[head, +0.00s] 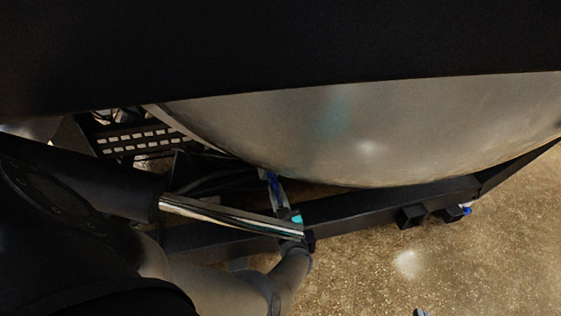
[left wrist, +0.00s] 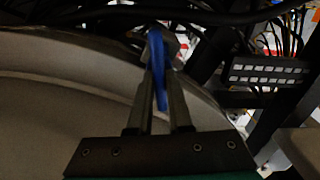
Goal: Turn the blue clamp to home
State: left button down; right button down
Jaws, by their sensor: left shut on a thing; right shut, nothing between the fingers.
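The blue clamp (head: 271,178) shows at the lower edge of the big rounded metal vessel (head: 370,130) in the head view. In the left wrist view the blue clamp (left wrist: 158,62) is a narrow blue bar running up between the fingers. My left gripper (head: 277,190) reaches up to it from below, and its fingers (left wrist: 162,78) are shut on it. The clamp's far end and its mount are partly hidden and dark. Only a small tip of my right gripper (head: 421,313) shows at the bottom edge of the head view, away from the clamp.
A black frame beam (head: 370,215) runs below the vessel, close to my left gripper. Dark cables and a slotted black panel (head: 130,142) lie to the left; the panel (left wrist: 268,70) is at right in the wrist view. Speckled floor (head: 470,265) is open at lower right.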

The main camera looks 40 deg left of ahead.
pick_arm(q)
jog(key=m, duration=0.3)
jog(key=r+m, duration=0.1)
jog(key=shift+w+a+m, duration=0.15)
jog(key=shift+a+m, duration=0.25)
jog(key=shift+m, duration=0.7)
jog(key=shift+s+a+f, duration=0.1)
jog(key=shift+s, duration=0.1)
jog(key=c, duration=0.8)
grip_release()
jog(key=shift+f, duration=0.1)
jog(key=shift+c, duration=0.2)
jog(key=shift+d+f, duration=0.1)
jog(key=shift+d, duration=0.15)
